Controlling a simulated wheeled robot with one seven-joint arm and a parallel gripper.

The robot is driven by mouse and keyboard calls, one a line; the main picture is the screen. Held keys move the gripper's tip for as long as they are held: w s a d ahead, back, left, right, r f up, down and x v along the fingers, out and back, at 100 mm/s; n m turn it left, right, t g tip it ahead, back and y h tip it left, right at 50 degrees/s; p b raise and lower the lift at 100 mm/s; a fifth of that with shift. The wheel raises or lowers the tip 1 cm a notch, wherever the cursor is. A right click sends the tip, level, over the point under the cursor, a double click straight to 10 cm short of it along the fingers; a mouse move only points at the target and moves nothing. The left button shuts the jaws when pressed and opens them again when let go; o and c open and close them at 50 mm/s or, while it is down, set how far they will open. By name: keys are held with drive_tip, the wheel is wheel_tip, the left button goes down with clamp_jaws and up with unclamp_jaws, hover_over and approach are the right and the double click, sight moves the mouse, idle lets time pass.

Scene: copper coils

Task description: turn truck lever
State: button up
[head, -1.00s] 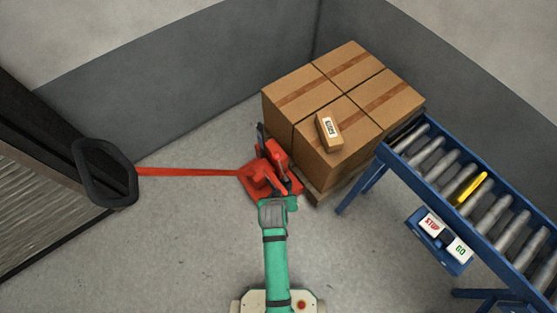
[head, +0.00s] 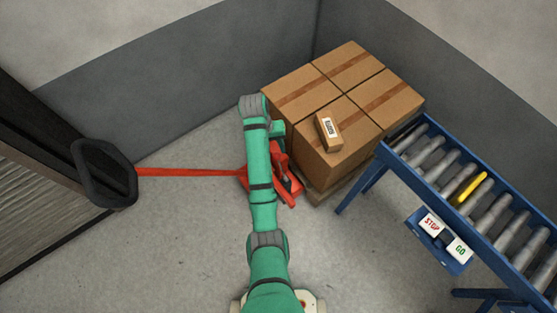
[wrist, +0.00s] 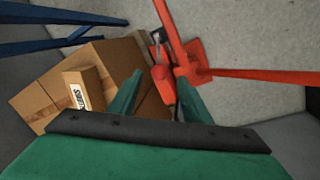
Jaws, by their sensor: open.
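The red pallet truck (head: 291,187) stands at the front left of the boxed pallet, partly hidden by my arm in the head view. Its red handle bar (head: 190,171) runs left to a black loop grip (head: 104,172). In the wrist view the truck's upright red cylinder (wrist: 161,76) shows between the two teal fingers of my gripper (wrist: 160,78); I cannot tell the distance. My gripper is open and empty. Its fingertips are not clear in the head view.
Large brown boxes (head: 347,88) stand on a pallet close right of the truck, with a small labelled box (head: 329,131) on top. A blue roller conveyor (head: 470,190) with a STOP/GO panel (head: 440,242) is at right. Grey walls close the back. Floor at left front is clear.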

wheel_tip(320, 180, down, 10)
drive_tip(key=d, duration=0.2)
drive_tip(key=shift+f, duration=0.1)
clamp_jaws()
